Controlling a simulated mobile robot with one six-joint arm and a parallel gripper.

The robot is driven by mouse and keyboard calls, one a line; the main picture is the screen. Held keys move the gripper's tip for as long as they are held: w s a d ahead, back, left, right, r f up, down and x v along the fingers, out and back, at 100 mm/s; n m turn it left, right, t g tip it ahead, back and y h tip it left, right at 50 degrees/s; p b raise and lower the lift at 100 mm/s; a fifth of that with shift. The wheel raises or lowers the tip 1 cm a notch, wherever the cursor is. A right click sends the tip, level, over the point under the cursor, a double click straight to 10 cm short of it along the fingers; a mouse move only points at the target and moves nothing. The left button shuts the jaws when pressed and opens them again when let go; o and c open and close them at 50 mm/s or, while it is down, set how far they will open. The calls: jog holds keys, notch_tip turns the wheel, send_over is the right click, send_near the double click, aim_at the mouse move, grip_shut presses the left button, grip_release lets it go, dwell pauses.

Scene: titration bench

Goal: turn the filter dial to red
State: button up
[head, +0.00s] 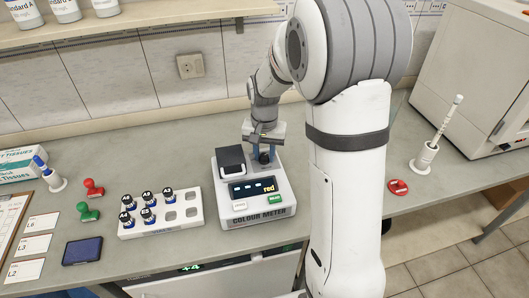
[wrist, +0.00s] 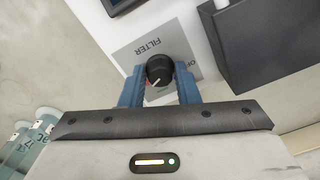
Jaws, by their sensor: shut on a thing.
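The colour meter (head: 252,211) stands on the bench in the head view. My gripper (head: 264,150) reaches down over the back right of the meter. In the wrist view the filter dial (wrist: 158,70) is a black round knob with a pale pointer line, on a grey plate (wrist: 140,52) marked "FILTER". The blue fingers of my gripper (wrist: 159,84) are on both sides of the dial and shut on it. In the head view the dial is mostly hidden by my gripper.
A white vial rack (head: 160,226) with several dark-capped vials stands left of the meter. Red (head: 93,188) and green (head: 86,211) stamps and a blue pad (head: 82,251) lie further left. A pipette stand (head: 425,158) and a red object (head: 398,187) are on the right.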

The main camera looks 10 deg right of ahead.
aim_at(264, 155)
jog(key=o, duration=1)
jog(key=shift+c, duration=0.2)
notch_tip(264, 155, up, 8)
jog(key=shift+f, duration=0.1)
